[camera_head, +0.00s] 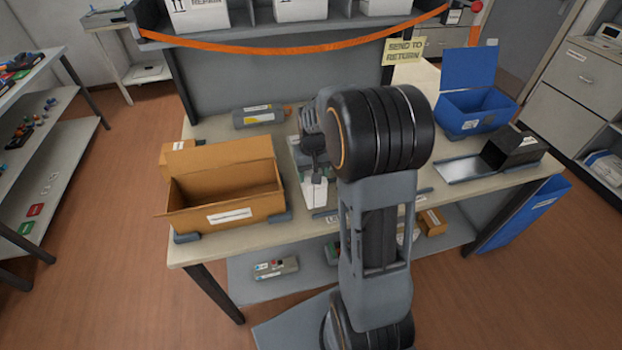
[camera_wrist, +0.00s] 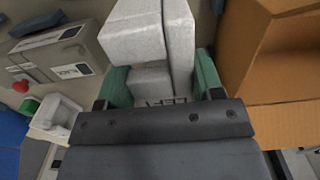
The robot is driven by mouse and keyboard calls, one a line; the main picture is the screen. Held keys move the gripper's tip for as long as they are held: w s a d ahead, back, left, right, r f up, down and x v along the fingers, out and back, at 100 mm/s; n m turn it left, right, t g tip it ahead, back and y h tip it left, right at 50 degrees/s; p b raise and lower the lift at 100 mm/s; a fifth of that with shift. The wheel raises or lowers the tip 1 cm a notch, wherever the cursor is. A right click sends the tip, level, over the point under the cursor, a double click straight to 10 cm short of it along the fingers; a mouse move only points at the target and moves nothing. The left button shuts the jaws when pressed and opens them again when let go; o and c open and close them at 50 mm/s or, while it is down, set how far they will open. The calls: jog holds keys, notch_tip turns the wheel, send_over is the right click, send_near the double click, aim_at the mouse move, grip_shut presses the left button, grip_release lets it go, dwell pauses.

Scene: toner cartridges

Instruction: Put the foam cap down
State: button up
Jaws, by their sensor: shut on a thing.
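The white foam cap (camera_wrist: 150,35) is a blocky L-like piece with dark lettering near its lower end, partly hidden by my gripper. My gripper (camera_wrist: 162,85) is shut on it, with a green finger pad on each side. In the head view the foam cap (camera_head: 314,191) shows as a small white block below my gripper (camera_head: 313,158), over the worktable (camera_head: 245,243) just right of the cardboard box. I cannot tell whether its underside touches anything.
The open cardboard box (camera_head: 226,198) stands left of my gripper. A grey cartridge (camera_head: 258,116) lies behind it. A blue bin (camera_head: 478,105) stands at the back right, and a black box (camera_head: 512,147) by a metal tray (camera_head: 460,169). An orange strap (camera_head: 290,47) hangs across the back.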

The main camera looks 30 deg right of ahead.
jog(key=shift+w+f, duration=0.35)
jog(key=shift+f, duration=1.6)
jog(key=shift+f, duration=0.15)
jog(key=o, duration=0.9)
